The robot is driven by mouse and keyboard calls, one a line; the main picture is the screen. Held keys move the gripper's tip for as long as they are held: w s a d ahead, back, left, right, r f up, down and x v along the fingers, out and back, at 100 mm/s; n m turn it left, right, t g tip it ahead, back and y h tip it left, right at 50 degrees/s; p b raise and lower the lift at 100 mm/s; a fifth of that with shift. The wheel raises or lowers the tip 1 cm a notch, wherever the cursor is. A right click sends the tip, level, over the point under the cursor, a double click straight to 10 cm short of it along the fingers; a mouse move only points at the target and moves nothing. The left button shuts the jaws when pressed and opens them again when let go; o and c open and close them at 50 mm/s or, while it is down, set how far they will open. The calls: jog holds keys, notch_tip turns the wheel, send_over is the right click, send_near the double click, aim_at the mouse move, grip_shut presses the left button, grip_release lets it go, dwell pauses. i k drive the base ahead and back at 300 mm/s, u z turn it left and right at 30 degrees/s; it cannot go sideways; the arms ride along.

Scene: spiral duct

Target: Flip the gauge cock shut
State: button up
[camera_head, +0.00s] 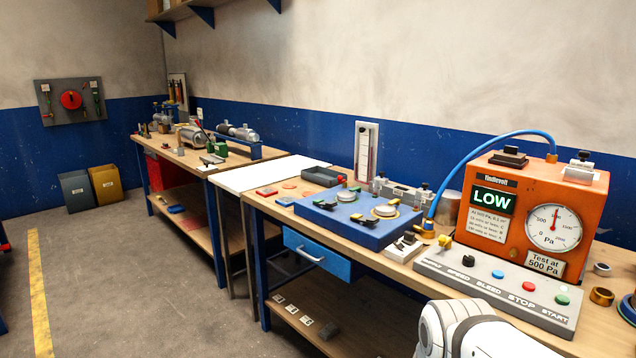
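The orange test unit (478,187) stands on the right bench, with a round dial gauge (553,228) and a green "LOW" display (493,200) on its front. A blue hose (470,150) arches from a brass fitting on its top down to a brass fitting (427,229) on the bench. I cannot tell for sure which fitting is the gauge cock; a small white block with a dark lever (403,247) sits left of the control panel. My white arm shows at the bottom right, but my gripper is out of view.
A grey control panel (455,271) with knobs and coloured buttons lies before the orange unit. A blue fixture plate (350,226) with clamps and round metal parts lies to its left. Open floor (130,270) is at the left.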

aim_at(340, 177)
jog(key=u, duration=0.3)
jog(key=i, duration=1.3)
jog(key=z, duration=0.35)
jog(key=k, duration=0.65)
jog(key=u, duration=0.55)
jog(key=i, duration=1.55)
jog(key=z, duration=0.5)
